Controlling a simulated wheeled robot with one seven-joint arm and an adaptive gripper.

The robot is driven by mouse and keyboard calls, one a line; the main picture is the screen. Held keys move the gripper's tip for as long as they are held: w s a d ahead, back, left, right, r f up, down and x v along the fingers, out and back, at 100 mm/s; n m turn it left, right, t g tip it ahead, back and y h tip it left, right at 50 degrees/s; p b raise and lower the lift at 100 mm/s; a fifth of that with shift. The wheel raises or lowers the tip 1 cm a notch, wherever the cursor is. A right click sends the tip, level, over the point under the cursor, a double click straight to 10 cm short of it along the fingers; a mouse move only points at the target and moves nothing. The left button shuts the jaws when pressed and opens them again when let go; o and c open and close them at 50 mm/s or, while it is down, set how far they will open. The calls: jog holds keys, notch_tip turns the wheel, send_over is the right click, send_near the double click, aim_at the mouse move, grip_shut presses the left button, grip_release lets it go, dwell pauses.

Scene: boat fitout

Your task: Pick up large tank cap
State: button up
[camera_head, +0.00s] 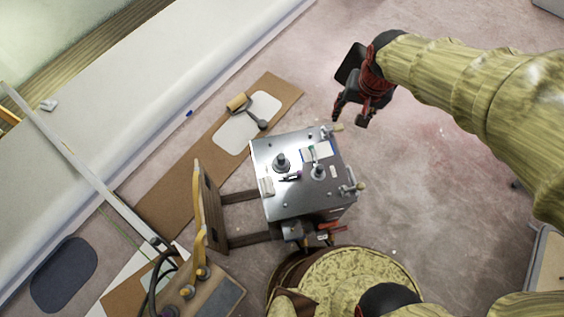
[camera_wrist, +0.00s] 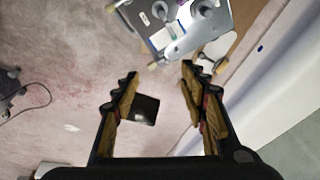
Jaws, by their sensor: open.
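Two dark grey knobbed caps stand upright on a metal-topped cart (camera_head: 270,204). The larger-looking one, which I take as the large tank cap (camera_head: 281,162), is left of the middle. The smaller cap (camera_head: 318,171) is to its right. My gripper (camera_head: 350,115) is open and empty, beyond the cart's upper right corner in the head view, apart from both caps. Its spread fingers (camera_wrist: 160,72) point toward the cart in the wrist view.
The cart top also holds a blue-edged paper (camera_head: 322,151), a dark marker-like item (camera_head: 290,178) and small blocks. Wooden handles (camera_head: 360,186) stick out at its edge. A brown board (camera_head: 168,207) with a mallet (camera_head: 237,102) lies beside the white hull. Floor right of the cart is clear.

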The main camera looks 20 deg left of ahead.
jog(key=a+f+g+b, duration=0.1)
jog(key=a+f+g, duration=0.1)
jog(key=a+f, duration=1.2)
jog(key=n+h+b, duration=0.1)
send_over(281, 157)
jog(key=f, duration=1.4)
jog(key=shift+s+f, duration=0.25)
notch_tip(281, 157, down, 3)
jog(key=shift+s+a+r+b, duration=0.1)
jog(key=shift+r+b, duration=0.1)
jog(key=shift+b, duration=0.25)
jog(key=f+b, duration=0.1)
jog(key=f, duration=0.2)
jog(key=f+b, duration=0.1)
jog(key=f, duration=0.1)
jog(key=shift+w+f+b, duration=0.3)
jog(key=shift+w+f, duration=0.05)
jog(key=shift+w, duration=0.05)
jog(key=shift+c, duration=1)
grip_shut()
